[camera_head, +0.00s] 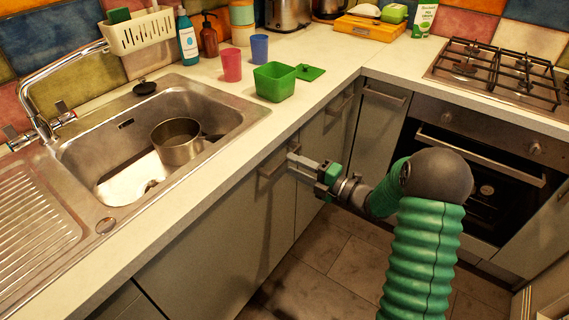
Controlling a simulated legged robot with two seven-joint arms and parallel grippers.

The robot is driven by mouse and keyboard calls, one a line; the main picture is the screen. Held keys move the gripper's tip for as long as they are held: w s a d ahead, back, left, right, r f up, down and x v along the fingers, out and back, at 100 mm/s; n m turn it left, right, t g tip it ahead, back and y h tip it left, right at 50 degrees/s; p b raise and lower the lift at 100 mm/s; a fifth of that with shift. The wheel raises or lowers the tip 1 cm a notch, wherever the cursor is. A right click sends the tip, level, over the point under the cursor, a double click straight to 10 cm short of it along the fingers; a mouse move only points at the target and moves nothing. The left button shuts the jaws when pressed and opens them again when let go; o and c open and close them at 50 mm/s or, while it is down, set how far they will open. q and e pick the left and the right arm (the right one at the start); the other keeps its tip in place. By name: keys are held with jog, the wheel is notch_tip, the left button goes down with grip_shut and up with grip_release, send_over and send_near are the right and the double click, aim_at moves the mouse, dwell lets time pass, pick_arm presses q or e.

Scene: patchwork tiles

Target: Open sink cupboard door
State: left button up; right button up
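The sink cupboard door (225,245) is a grey-beige panel under the sink counter and looks closed. Its metal bar handle (271,167) sits near its upper right corner. My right gripper (297,160) reaches in from the right, with its fingertips at the right end of this handle. I cannot tell whether the fingers touch or grip the handle, or how far apart they are. The green sleeved arm behind it is mine. My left gripper is not in view.
The steel sink (235,102) holds a metal pot (178,141). Green tub (274,82), red cup (231,65) and blue cup (259,48) stand on the counter above. An oven (470,190) and gas hob (500,72) are at right. Tiled floor (325,260) is open below the door.

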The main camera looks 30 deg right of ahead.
aim_at(285, 163)
jog(key=x, duration=0.3)
jog(key=shift+w, duration=0.45)
jog(key=shift+a, duration=0.1)
grip_shut()
jog(key=shift+s+f, duration=0.1)
jog(key=shift+f, duration=0.05)
dwell(0.8)
